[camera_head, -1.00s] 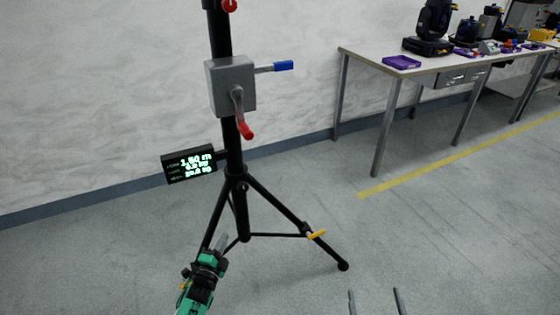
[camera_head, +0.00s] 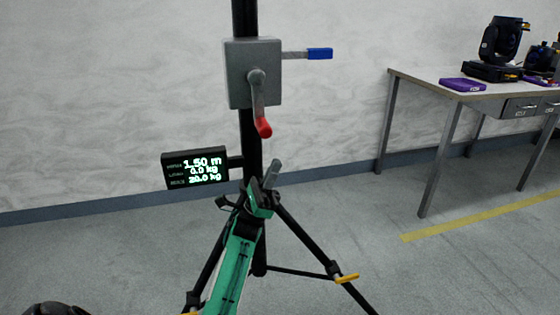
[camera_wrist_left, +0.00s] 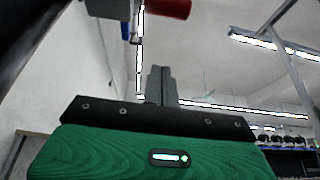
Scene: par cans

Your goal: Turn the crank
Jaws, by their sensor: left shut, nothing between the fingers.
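The crank (camera_head: 257,92) is a grey arm on the front of a grey gearbox (camera_head: 237,65), hanging down to a red handle (camera_head: 263,127). A lever with a blue grip (camera_head: 320,54) sticks out to the right of the gearbox. My left gripper (camera_head: 273,172) is shut and empty, pointing up in front of the black stand, below the red handle and apart from it. In the left wrist view the shut fingers (camera_wrist_left: 161,84) point up, and the red handle (camera_wrist_left: 168,8) shows at the top edge. My right gripper is not in view.
A black display (camera_head: 195,168) reading 1.50 m sits left of the pole. The tripod legs (camera_head: 308,238) spread below, one with a yellow knob (camera_head: 347,278). A table (camera_head: 440,84) with lamps stands at the right. Floor between is clear.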

